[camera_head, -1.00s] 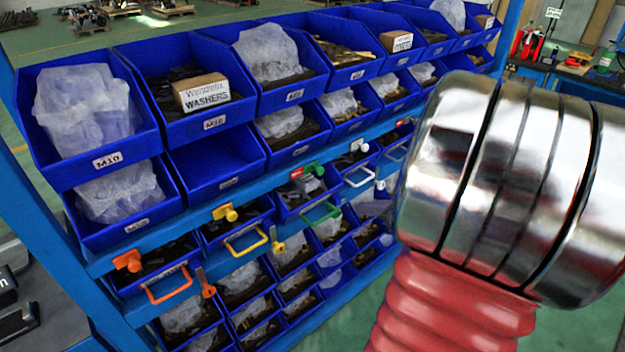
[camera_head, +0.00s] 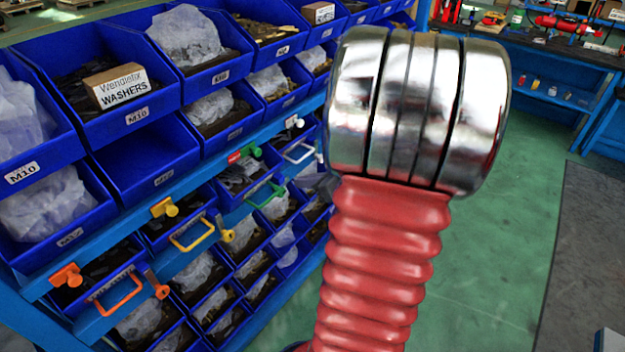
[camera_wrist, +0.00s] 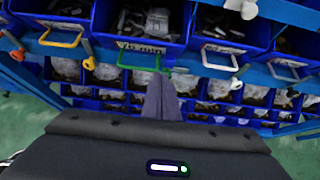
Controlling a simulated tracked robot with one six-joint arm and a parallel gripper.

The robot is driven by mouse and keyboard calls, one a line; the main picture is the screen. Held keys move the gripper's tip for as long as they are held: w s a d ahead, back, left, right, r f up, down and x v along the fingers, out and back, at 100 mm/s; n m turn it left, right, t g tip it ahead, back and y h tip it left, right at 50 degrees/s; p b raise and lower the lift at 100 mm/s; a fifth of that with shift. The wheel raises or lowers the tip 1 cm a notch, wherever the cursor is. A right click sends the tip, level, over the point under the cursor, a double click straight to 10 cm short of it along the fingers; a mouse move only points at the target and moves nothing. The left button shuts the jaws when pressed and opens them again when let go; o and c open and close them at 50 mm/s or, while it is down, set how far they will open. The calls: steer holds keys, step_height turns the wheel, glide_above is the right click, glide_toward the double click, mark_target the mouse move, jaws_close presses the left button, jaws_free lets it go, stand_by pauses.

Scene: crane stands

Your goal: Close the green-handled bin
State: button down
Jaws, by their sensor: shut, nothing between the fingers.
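The green-handled bin (camera_head: 247,192) is a blue bin in the row of handled bins on the blue rack in the head view. Its green handle (camera_head: 267,195) is on its front, and a green knob (camera_head: 254,149) is on the rail above it. In the wrist view the bin (camera_wrist: 143,42) holds grey parts, and its green handle (camera_wrist: 144,68) hangs below the front. My gripper (camera_wrist: 160,78) is shut and empty, its fingertips overlapping the handle's right part in the picture. I cannot tell whether they touch. The head view does not clearly show the gripper.
Neighbouring bins have a yellow handle (camera_head: 191,235), an orange handle (camera_head: 122,295) and a white handle (camera_head: 298,151). Larger blue bins with bags and a washers box (camera_head: 117,86) are above. Open green floor (camera_head: 505,210) lies right, with a workbench (camera_head: 560,75) beyond.

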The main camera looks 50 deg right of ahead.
mark_target(271, 174)
steer(key=w, duration=0.2)
steer(key=w+f, duration=0.1)
steer(key=w, duration=0.5)
steer(key=shift+w+a+f, duration=0.15)
steer(key=shift+f, duration=0.05)
